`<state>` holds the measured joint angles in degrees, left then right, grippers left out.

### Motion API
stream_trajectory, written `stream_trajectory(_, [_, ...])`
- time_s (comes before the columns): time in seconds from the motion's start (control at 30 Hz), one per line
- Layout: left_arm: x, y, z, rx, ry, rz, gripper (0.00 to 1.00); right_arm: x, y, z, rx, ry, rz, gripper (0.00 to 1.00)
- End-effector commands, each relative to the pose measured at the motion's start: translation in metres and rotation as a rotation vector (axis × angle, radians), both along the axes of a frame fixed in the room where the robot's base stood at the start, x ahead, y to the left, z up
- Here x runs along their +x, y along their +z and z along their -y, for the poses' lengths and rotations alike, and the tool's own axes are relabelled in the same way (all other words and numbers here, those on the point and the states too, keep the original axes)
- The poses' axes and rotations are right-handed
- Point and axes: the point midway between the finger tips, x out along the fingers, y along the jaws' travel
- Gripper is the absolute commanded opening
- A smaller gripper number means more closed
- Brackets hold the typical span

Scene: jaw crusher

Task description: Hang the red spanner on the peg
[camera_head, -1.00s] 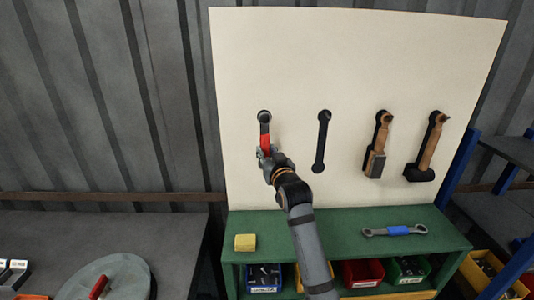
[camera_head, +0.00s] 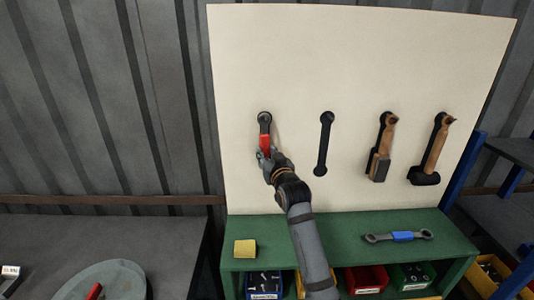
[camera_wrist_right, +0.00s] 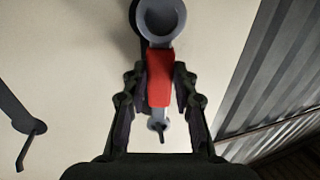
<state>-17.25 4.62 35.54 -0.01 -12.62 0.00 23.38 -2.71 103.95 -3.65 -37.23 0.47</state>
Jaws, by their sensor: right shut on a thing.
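The red spanner (camera_head: 265,143) has a red grip and grey ends. It is upright in front of the leftmost outline on the cream board, its upper end over the outline's top. My right gripper (camera_head: 266,155) is shut on its red grip from below. In the right wrist view the red grip (camera_wrist_right: 160,78) sits between the fingers (camera_wrist_right: 158,85), with a large grey ring end (camera_wrist_right: 162,18) beyond. A dark peg (camera_wrist_right: 159,131) shows at the spanner's other, smaller-looking end. I cannot tell whether it passes through the ring. My left gripper is out of view.
Below, a green bench (camera_head: 330,238) holds a yellow block (camera_head: 245,249) and a blue spanner (camera_head: 402,236).

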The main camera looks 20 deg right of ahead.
Motion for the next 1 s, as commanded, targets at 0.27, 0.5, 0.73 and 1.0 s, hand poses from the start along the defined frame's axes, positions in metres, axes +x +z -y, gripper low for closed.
stream_trajectory(0.27, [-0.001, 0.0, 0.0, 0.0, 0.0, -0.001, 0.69, 0.0, 0.0, 0.0, -0.001, 0.0, 0.001, 0.0])
stream_trajectory(0.5, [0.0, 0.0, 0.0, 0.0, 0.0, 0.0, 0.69, 0.0, 0.0, 0.0, -0.001, 0.0, 0.0, 0.49])
stream_trajectory(0.73, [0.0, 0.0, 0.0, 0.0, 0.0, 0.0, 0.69, 0.0, 0.0, 0.0, -0.001, 0.0, -0.001, 0.54])
stream_trajectory(1.0, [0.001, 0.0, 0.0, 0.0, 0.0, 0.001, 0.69, -0.022, -0.002, -0.001, 0.0, 0.0, -0.003, 0.54])
